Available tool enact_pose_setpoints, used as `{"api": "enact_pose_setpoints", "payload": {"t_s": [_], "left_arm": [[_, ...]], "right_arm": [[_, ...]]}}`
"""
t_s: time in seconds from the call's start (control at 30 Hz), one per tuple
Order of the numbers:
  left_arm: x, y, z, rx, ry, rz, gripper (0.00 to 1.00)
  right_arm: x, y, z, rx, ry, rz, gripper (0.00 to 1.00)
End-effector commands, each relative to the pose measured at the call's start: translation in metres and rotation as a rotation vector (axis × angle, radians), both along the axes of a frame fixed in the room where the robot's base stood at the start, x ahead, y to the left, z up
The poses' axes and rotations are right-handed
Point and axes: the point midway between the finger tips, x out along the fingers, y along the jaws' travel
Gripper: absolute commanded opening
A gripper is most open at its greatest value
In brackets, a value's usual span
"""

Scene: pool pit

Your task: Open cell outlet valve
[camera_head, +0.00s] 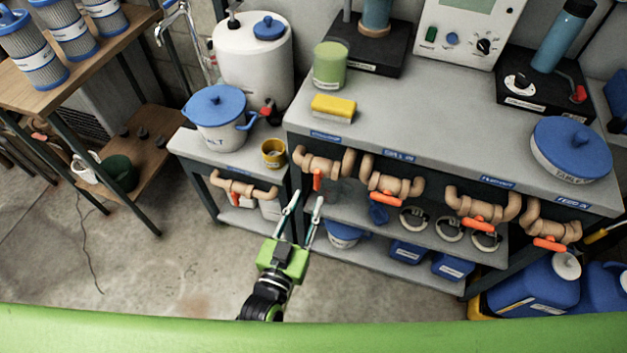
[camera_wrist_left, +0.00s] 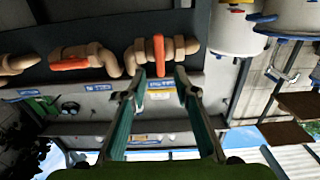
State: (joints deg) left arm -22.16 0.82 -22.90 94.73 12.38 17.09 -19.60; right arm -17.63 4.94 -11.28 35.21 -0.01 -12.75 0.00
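Several tan pipe valves with orange handles run along the front of the grey bench. The valve nearest my left gripper (camera_head: 305,206) has its body (camera_head: 327,164) under the bench's left label, which I cannot read; its orange handle (camera_head: 317,181) hangs down, across the pipe. In the left wrist view the same handle (camera_wrist_left: 159,57) appears between and just beyond my open fingertips (camera_wrist_left: 160,80). The fingers look apart from it and hold nothing. My right gripper is not in view.
More valves, with handles along their pipes, continue right (camera_head: 475,223) (camera_head: 550,242). A lower shelf (camera_head: 360,240) holds blue containers. A small side bench (camera_head: 190,148) carries a white pot (camera_head: 217,120) and another valve.

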Motion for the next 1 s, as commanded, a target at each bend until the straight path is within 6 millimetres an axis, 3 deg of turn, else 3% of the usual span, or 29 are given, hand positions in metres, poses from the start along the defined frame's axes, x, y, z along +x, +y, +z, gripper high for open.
{"api": "enact_pose_setpoints", "payload": {"t_s": [0.1, 0.3, 0.73, 0.77, 0.87, 1.0], "left_arm": [[0.025, -0.008, 0.001, 0.001, -0.001, 0.0, 0.28], [0.052, -0.017, 0.0, 0.0, -0.001, 0.0, 0.28], [0.062, -0.02, -0.001, 0.001, 0.002, 0.0, 0.28], [0.062, -0.02, -0.001, 0.001, 0.002, 0.0, 0.25], [0.062, -0.02, -0.001, 0.001, 0.002, 0.0, 0.0], [0.062, -0.02, -0.001, 0.001, 0.002, 0.0, 0.0]], "right_arm": [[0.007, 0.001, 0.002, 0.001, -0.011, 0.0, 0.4], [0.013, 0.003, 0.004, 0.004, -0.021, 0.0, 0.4], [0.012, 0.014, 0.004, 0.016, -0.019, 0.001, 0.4], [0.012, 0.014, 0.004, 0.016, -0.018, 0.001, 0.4], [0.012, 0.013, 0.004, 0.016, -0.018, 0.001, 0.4], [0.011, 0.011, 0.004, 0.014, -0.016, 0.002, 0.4]]}}
